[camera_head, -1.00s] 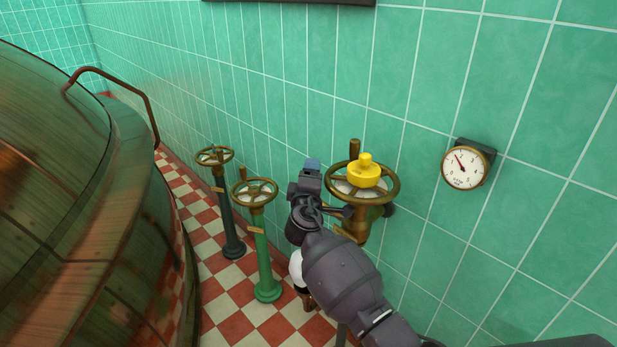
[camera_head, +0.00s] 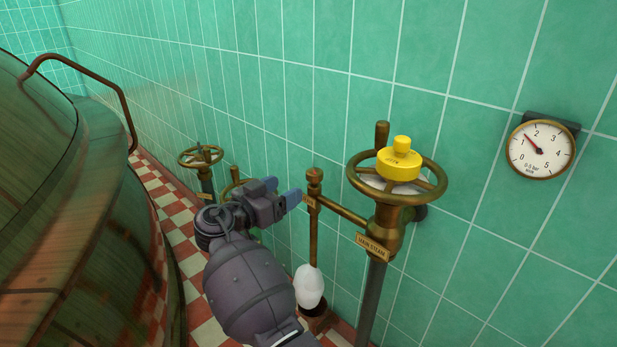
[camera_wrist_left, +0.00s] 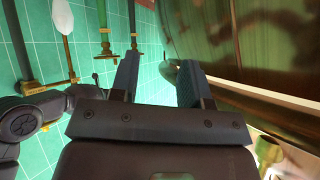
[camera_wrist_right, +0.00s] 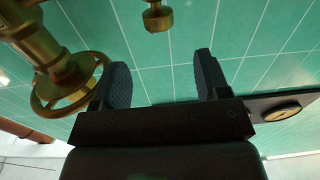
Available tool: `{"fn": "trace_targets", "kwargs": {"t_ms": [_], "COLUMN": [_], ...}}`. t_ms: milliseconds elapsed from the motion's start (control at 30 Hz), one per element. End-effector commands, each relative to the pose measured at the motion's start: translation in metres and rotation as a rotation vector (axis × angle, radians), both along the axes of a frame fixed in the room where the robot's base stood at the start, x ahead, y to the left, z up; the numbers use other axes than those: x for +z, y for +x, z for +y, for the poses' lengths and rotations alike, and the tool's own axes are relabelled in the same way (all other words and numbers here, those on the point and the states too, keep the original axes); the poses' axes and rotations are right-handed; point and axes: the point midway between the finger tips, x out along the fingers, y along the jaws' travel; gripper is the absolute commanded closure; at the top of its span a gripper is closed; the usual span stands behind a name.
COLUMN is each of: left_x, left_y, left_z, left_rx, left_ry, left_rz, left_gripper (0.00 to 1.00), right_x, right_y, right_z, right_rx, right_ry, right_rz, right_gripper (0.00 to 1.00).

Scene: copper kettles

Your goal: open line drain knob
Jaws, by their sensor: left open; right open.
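A small brass knob (camera_head: 314,178) with a little tag tops a thin vertical pipe that branches off the main steam valve; I take it as the line drain knob. My right gripper (camera_head: 281,191) is open and empty, just left of the knob, its fingers pointing toward it. In the right wrist view the knob (camera_wrist_right: 157,18) stands beyond the open fingers (camera_wrist_right: 160,82), apart from them. My left gripper (camera_wrist_left: 158,75) is open and empty in the left wrist view; it is outside the head view.
The main steam handwheel (camera_head: 437,188) carries a yellow lockout piece (camera_head: 398,163) right of the knob. A white plume-like shape (camera_head: 309,287) hangs at the pipe's lower end. A gauge (camera_head: 541,150) is on the tiled wall. A copper kettle (camera_head: 70,210) fills the left.

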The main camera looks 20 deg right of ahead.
Motion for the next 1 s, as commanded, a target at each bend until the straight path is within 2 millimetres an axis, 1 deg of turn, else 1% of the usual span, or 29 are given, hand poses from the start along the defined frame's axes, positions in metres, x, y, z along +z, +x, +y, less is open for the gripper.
{"fn": "trace_targets", "kwargs": {"t_ms": [33, 100, 233, 367, 500, 700, 900, 1000], "left_x": [-0.001, 0.0, 0.0, -0.001, -0.002, -0.004, -0.003, -0.002], "left_y": [0.0, 0.0, 0.0, -0.001, -0.002, -0.003, -0.002, -0.002], "left_z": [0.0, 0.0, 0.0, 0.001, 0.001, 0.002, 0.002, 0.002], "left_rx": [-0.002, -0.004, -0.003, -0.002, -0.001, 0.002, 0.003, 0.005], "left_ry": [0.001, 0.002, 0.002, 0.001, -0.001, -0.004, -0.008, -0.009], "left_rz": [0.0, -0.004, -0.005, -0.005, -0.006, -0.009, -0.022, -0.025], "left_gripper": [0.57, 0.57, 0.57, 0.57, 0.57, 0.57, 0.57, 0.57], "right_x": [-0.003, -0.001, 0.002, 0.001, 0.0, 0.001, 0.001, 0.001], "right_y": [0.0, 0.0, 0.003, 0.009, 0.018, 0.029, 0.036, 0.038], "right_z": [0.002, 0.001, -0.007, -0.025, -0.048, -0.077, -0.094, -0.097], "right_rx": [-0.01, -0.019, -0.021, -0.021, -0.021, -0.02, -0.019, -0.018], "right_ry": [0.008, 0.016, 0.018, 0.016, 0.017, 0.017, 0.017, 0.017], "right_rz": [-0.016, -0.037, -0.044, -0.043, -0.042, -0.041, -0.039, -0.041], "right_gripper": [0.31, 0.31, 0.31, 0.31, 0.31, 0.31, 0.31, 0.31]}}
